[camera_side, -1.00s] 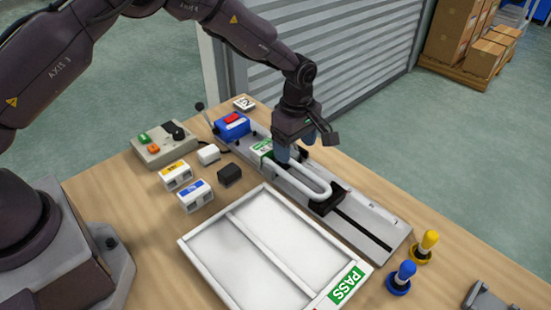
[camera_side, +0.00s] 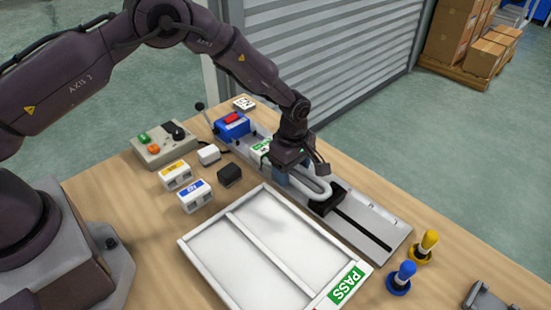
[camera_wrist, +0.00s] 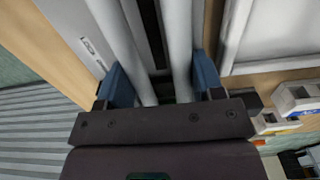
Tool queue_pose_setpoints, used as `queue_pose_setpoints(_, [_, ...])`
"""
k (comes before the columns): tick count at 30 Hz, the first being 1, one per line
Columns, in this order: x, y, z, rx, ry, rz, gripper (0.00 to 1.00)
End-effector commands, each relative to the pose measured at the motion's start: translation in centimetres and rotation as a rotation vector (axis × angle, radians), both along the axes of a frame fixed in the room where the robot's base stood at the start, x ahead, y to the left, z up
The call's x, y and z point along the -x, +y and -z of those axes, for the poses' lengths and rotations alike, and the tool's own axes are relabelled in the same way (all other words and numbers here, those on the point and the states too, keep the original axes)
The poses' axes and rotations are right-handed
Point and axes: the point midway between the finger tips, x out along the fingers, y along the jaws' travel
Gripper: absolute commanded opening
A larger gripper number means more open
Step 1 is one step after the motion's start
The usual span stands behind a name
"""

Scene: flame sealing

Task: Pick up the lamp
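The lamp (camera_side: 317,192) is a white U-shaped tube lying along the grey fixture, its bend over a black block. Its far part is hidden by my gripper in the side view. My gripper (camera_side: 294,178) is down at the lamp. In the wrist view, two straight tube legs of the lamp (camera_wrist: 182,45) run between the blue fingers of my gripper (camera_wrist: 162,85). One finger is outside each leg, very close to it. I cannot tell whether the fingers press on the glass.
A white divided tray (camera_side: 262,236) with a green PASS label is in front of the fixture (camera_side: 380,225). Blue (camera_side: 401,278) and yellow (camera_side: 424,246) knobbed posts stand at the right. A control box (camera_side: 163,146) and small labelled blocks (camera_side: 195,196) sit to the left.

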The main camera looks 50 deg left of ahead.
Motion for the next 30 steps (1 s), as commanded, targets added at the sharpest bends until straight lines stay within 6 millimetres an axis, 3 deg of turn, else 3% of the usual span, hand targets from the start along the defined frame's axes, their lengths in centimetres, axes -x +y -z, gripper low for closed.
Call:
queue_pose_setpoints(3, [0.0,0.0,0.0,0.000,-0.001,0.000,0.33])
queue_pose_setpoints(17, [-0.1,0.0,-1.0,0.000,-0.004,0.001,0.33])
queue_pose_setpoints(22, [-0.1,0.0,-3.5,-0.001,-0.006,0.001,0.33])
queue_pose_setpoints(26, [1.7,0.3,-5.4,0.000,-0.002,0.000,0.33])
queue_pose_setpoints(30, [4.2,0.7,-8.5,0.000,-0.005,0.001,0.33])
